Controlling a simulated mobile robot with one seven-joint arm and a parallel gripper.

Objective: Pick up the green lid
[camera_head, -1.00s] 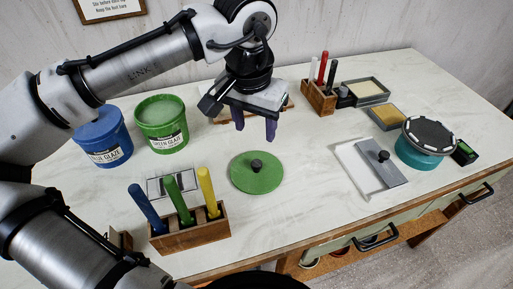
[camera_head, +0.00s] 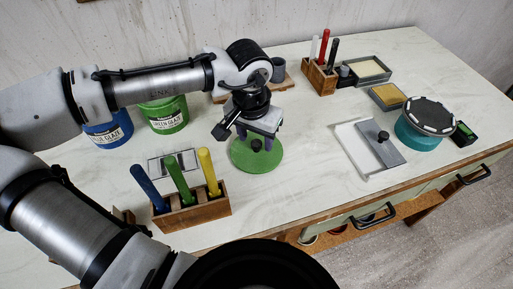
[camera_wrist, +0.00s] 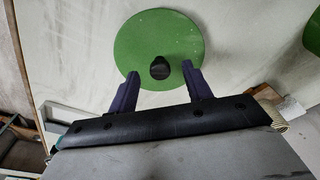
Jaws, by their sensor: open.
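The green lid (camera_head: 262,160) is a flat round disc with a black knob in its middle. It lies on the pale table in the head view, and it also fills the upper middle of the wrist view (camera_wrist: 140,45). My gripper (camera_head: 258,141) is over the lid, pointing down, and hides its back part. In the wrist view my gripper (camera_wrist: 160,80) is open, with one purple finger on each side of the knob (camera_wrist: 160,68). Nothing is held. I cannot tell whether the fingertips are level with the knob.
The green glaze bucket (camera_head: 166,116) and blue glaze bucket (camera_head: 108,132) stand left behind my arm. A wooden holder (camera_head: 192,214) with blue, green and yellow sticks is front left. A white board (camera_head: 355,148) with a grey block lies right. Table between lid and board is clear.

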